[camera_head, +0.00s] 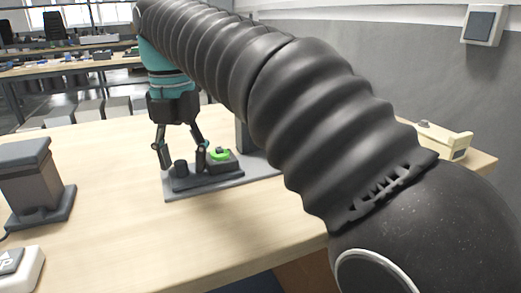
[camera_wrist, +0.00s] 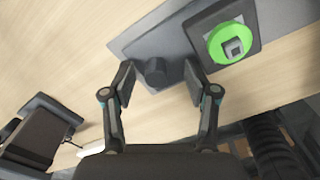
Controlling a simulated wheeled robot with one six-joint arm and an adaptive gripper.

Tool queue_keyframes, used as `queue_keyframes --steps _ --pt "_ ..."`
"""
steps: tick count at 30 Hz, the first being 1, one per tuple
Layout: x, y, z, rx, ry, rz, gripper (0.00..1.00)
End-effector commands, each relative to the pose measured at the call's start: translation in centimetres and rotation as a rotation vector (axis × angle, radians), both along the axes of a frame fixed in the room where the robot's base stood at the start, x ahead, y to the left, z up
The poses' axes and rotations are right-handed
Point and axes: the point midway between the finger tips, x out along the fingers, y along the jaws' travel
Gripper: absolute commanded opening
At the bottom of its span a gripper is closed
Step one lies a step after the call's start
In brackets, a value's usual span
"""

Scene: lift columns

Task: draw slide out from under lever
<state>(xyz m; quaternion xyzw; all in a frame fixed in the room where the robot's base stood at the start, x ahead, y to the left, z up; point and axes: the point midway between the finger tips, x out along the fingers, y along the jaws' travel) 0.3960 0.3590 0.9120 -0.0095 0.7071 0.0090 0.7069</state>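A low dark fixture stands on a grey base plate (camera_head: 205,190) on the table. A short black round knob (camera_head: 180,168) rises from its left part; it also shows in the wrist view (camera_wrist: 155,71). To the right is a bright green ring (camera_head: 220,155) around a small grey square piece, clear in the wrist view (camera_wrist: 232,41). My gripper (camera_head: 182,160) points down and is open, its fingertips on either side of the knob with gaps; in the wrist view (camera_wrist: 159,84) nothing is gripped. I cannot tell which part is the slide or the lever.
A grey upright post (camera_head: 242,137) stands behind the fixture, partly hidden by my arm. A dark column on a foot (camera_head: 32,185) stands at the left, near a white switch box (camera_head: 22,270). A cream box (camera_head: 443,142) sits at the right. The table front is bare.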

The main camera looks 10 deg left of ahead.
Motion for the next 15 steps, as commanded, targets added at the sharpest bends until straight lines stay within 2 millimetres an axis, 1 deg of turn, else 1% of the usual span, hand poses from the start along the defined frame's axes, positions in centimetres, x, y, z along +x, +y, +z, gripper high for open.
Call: queue_keyframes --steps 15 --pt "0.0 0.0 3.2 0.001 -0.001 0.000 0.58"
